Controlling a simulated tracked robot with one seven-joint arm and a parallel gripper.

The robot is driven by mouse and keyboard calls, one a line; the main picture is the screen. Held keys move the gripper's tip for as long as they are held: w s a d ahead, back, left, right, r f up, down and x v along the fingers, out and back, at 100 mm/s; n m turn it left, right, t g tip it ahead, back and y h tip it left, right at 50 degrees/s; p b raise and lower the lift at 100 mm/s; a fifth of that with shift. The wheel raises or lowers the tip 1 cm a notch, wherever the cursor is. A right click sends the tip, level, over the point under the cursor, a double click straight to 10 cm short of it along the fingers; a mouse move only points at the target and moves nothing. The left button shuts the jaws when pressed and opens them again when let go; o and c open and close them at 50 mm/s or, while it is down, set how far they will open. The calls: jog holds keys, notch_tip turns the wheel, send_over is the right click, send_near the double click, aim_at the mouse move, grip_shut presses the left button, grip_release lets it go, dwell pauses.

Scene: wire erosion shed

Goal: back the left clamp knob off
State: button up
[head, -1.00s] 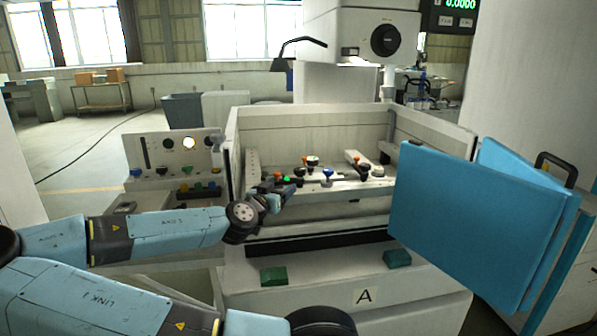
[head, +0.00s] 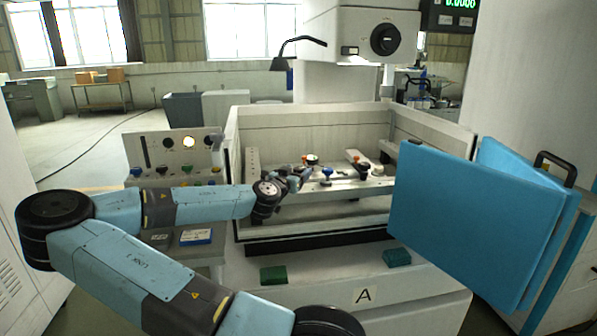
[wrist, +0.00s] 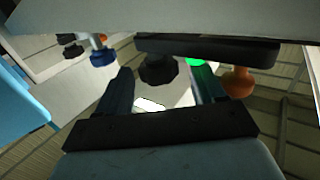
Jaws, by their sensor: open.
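In the wrist view a black lobed knob (wrist: 158,70) sits under a dark clamp bar (wrist: 205,48). My gripper (wrist: 162,80) is open, its fingers to either side of this knob, with gaps visible. In this view an orange knob (wrist: 238,83) is just outside the right finger, and a blue knob (wrist: 102,57) is beyond the left one. A bright green spot (wrist: 196,62) shows by the right finger. In the head view my gripper (head: 302,172) is at the left part of the work tank and hides the knob between its fingers.
The white tank walls (head: 240,190) surround the work area. Blue doors (head: 470,220) stand open at the right. A control panel (head: 180,150) stands left of the tank.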

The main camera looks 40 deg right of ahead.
jog(key=shift+x, duration=1.1)
jog(key=shift+r, duration=0.1)
jog(key=c, duration=1)
